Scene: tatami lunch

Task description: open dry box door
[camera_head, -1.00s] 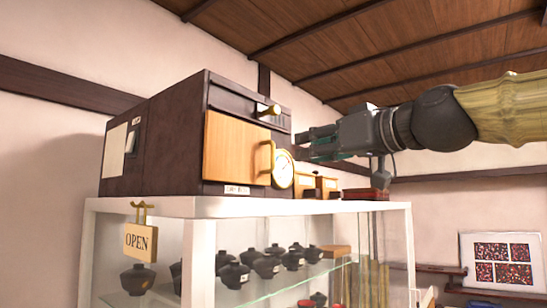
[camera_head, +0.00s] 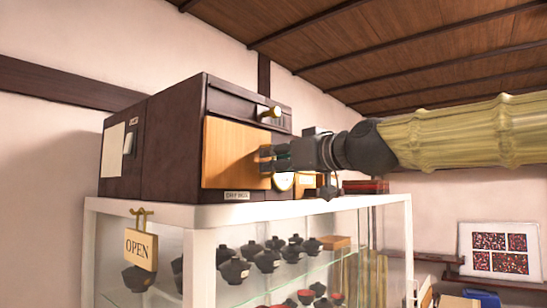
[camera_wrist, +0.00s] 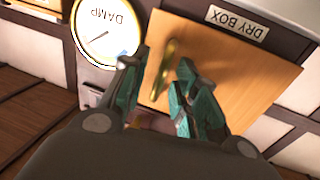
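The dry box (camera_head: 170,150) is a dark brown cabinet on top of a white-framed glass case. Its light wood door (camera_head: 228,150) looks closed, and the door shows in the wrist view (camera_wrist: 235,75) too. A brass bar handle (camera_wrist: 163,70) stands on the door; in the head view my gripper mostly hides it. My gripper (camera_head: 266,158) is at the door's right edge. In the wrist view its teal-padded fingers (camera_wrist: 158,88) are apart, one on each side of the handle's lower end. I see no clear contact with the handle.
A round DAMP dial (camera_wrist: 105,32) sits beside the door. A brass knob (camera_head: 271,112) sticks out above it. Small wooden boxes (camera_head: 306,182) and a dark red box (camera_head: 365,187) stand right of the dry box. Several black lidded bowls (camera_head: 267,260) fill the glass case (camera_head: 202,270).

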